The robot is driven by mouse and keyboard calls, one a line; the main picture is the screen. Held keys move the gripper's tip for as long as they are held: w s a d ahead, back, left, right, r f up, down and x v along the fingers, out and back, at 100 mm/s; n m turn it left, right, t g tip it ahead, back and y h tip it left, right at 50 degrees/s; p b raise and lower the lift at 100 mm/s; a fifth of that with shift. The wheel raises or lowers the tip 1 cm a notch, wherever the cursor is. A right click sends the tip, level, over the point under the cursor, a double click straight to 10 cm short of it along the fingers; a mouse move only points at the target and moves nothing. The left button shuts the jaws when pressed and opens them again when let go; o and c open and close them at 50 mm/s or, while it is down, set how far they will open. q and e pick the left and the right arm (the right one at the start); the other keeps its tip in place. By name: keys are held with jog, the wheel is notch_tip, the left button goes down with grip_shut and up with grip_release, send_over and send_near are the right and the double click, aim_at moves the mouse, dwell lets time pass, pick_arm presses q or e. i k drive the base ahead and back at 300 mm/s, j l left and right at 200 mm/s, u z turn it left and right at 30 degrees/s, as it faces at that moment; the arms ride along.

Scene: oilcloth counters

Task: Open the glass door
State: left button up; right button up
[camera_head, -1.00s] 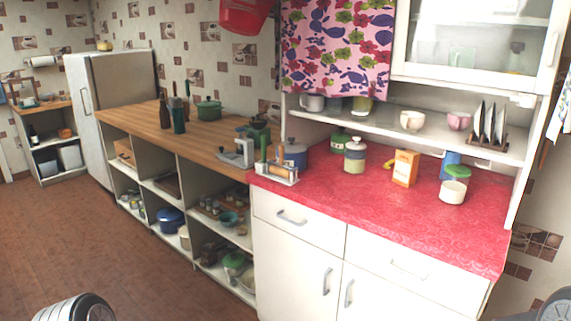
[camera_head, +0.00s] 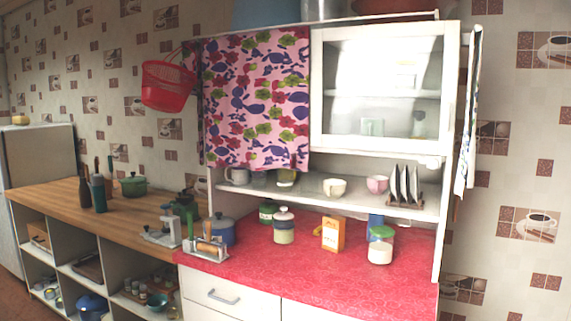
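The glass door (camera_head: 383,92) is on the right half of the white hutch's upper cabinet. It looks closed, with a white frame around a glass pane. A cup and a bottle show dimly behind the glass. A small light handle seems to sit on the right side of its frame (camera_head: 449,87). A flowered cloth (camera_head: 256,98) hangs over the left half of the cabinet, beside the door. Neither of my grippers is in view.
An open shelf (camera_head: 320,197) below the door holds cups and a plate rack (camera_head: 404,187). The red counter (camera_head: 300,275) carries jars, a yellow-orange box (camera_head: 333,233) and a blue pot. A towel (camera_head: 468,110) hangs at the hutch's right side. A red basket (camera_head: 167,86) hangs left.

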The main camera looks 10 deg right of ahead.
aim_at(451, 30)
jog(key=l+z, duration=0.1)
jog(key=l, duration=0.35)
jog(key=i+l+z, duration=0.1)
jog(key=l, duration=0.3)
jog(key=i+l+z, duration=0.1)
jog(key=l, duration=0.35)
jog(key=i+l+z, duration=0.1)
jog(key=l, duration=0.3)
jog(key=i+l+z, duration=0.1)
jog(key=l, duration=0.35)
jog(key=i+l+z, duration=0.1)
jog(key=l, duration=0.3)
